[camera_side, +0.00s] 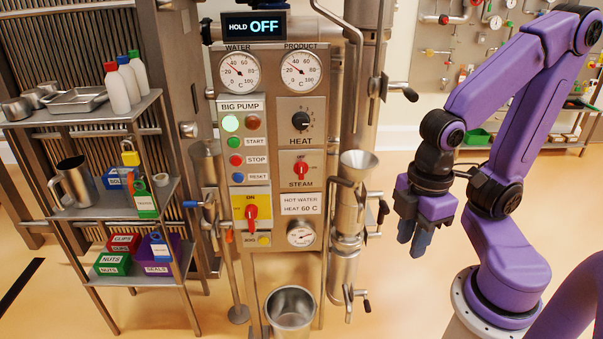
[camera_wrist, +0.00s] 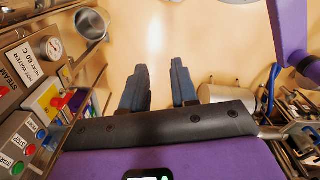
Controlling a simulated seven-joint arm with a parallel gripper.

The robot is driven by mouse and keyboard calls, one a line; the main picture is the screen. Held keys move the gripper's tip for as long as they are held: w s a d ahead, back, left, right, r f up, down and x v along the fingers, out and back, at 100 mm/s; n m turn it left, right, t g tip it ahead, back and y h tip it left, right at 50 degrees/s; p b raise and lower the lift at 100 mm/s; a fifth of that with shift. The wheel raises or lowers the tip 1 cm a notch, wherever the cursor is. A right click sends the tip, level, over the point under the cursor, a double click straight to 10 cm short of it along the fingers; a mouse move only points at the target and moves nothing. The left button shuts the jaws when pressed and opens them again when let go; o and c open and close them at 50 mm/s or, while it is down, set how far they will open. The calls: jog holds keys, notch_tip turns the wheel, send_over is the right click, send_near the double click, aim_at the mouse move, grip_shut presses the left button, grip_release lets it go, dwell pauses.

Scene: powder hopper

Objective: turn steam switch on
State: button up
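The steam switch (camera_side: 301,170) is a red knob on a metal plate labelled STEAM, below the HEAT knob on the control panel. In the wrist view only part of the STEAM plate shows at the left edge, with a bit of the red switch (camera_wrist: 4,91). My gripper (camera_side: 414,242) hangs fingers-down to the right of the panel, apart from it and lower than the switch. In the wrist view my gripper (camera_wrist: 160,72) has its two fingers apart with nothing between them.
A metal funnel and pipe (camera_side: 358,165) with black-handled valves stands between panel and gripper. A second red switch (camera_side: 251,212) sits on a yellow plate lower left. A metal bucket (camera_side: 291,308) stands below the panel. A shelf (camera_side: 90,115) is at left. Floor below the gripper is clear.

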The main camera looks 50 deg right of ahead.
jog(key=shift+o, duration=0.6)
jog(key=shift+w+d+f+h, duration=0.2)
jog(key=shift+w+f+h, duration=0.05)
jog(key=shift+w+h, duration=0.05)
jog(key=n+t+h, duration=1.2)
jog(key=n+t, duration=0.1)
jog(key=n, duration=0.1)
send_near(301, 172)
jog(key=x, duration=0.8)
jog(key=shift+w+d, duration=0.3)
jog(key=shift+c, duration=0.3)
grip_shut()
